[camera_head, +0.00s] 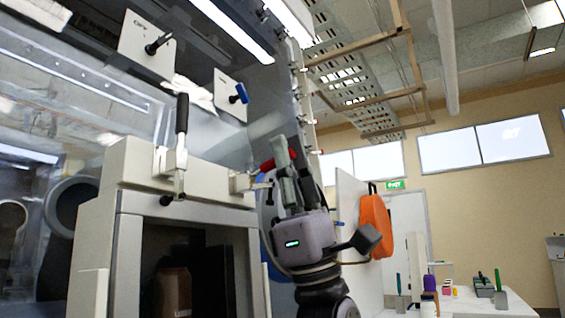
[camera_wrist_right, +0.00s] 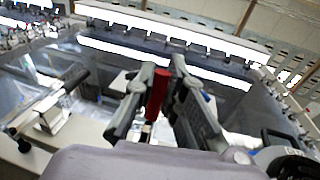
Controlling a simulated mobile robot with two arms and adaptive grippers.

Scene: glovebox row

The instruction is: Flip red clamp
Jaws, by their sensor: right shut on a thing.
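The red clamp (camera_head: 266,166) has a red handle at the right end of the top of a light box-like chamber. My right gripper (camera_head: 286,165) reaches up to it from below, its fingers at the red handle. In the right wrist view the red handle (camera_wrist_right: 157,92) stands upright between the two fingers of my right gripper (camera_wrist_right: 166,85), which are shut on it. The fingers hide part of the clamp in the head view. My left gripper does not show.
A black-handled clamp (camera_head: 182,115) stands upright on the chamber (camera_head: 150,165), left of the red one. The chamber's front is open, with a brown item (camera_head: 173,292) inside. An orange case (camera_head: 376,226) hangs on a white panel at right. A white bench (camera_head: 480,303) holds small tools.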

